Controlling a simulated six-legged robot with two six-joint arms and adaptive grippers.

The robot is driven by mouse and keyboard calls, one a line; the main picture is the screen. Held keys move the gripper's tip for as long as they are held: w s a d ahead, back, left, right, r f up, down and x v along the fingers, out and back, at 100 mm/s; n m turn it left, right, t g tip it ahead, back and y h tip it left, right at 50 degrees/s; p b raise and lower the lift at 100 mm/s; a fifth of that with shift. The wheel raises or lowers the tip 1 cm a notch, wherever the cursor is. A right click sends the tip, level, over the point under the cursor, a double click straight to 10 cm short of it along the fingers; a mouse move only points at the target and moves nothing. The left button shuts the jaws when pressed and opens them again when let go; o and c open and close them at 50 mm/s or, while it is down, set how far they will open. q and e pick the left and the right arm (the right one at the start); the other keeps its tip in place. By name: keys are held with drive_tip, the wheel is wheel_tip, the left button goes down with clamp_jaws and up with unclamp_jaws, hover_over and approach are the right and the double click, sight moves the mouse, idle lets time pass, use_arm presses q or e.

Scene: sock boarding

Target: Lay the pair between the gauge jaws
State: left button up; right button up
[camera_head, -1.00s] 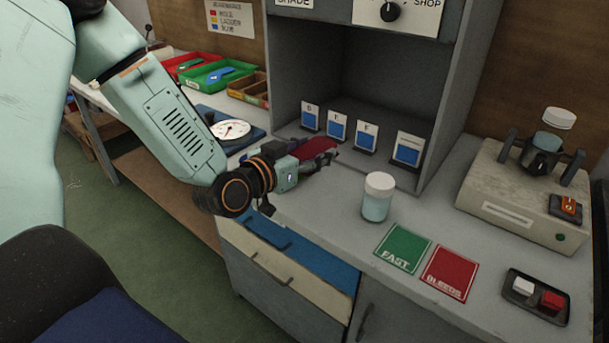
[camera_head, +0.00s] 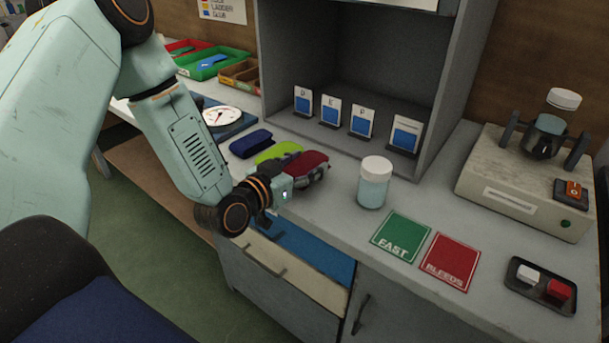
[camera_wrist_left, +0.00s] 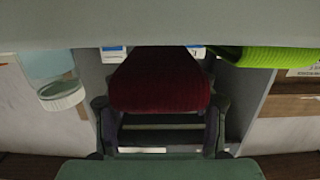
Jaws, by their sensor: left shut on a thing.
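A dark red rolled pair (camera_head: 309,163) is held in my left gripper (camera_head: 303,181), just left of the lidded jar. In the left wrist view the red pair (camera_wrist_left: 160,82) fills the space between the fingers of the left gripper (camera_wrist_left: 160,118), which is shut on it. The gauge with its white dial (camera_head: 221,116) lies on a blue base farther back at the left, apart from the gripper; its jaws cannot be made out. My right gripper is in neither view.
A navy pair (camera_head: 250,143) and a lime pair (camera_head: 278,152) lie between gauge and gripper. The jar (camera_head: 375,182) stands close right of the gripper. Swatch cards (camera_head: 361,121) stand in the booth behind. Green (camera_head: 400,236) and red (camera_head: 450,262) mats lie right.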

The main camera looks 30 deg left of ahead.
use_arm(q)
drive_tip(key=shift+d+f, duration=0.1)
drive_tip(key=shift+f, duration=0.8)
drive_tip(key=shift+d+f+b, duration=0.1)
drive_tip(key=shift+f+b, duration=0.1)
drive_tip(key=shift+b, duration=0.1)
drive_tip(key=shift+w, duration=0.15)
drive_tip(key=shift+f, duration=0.15)
drive_tip(key=o, duration=0.7)
drive_tip(key=shift+o, duration=0.8)
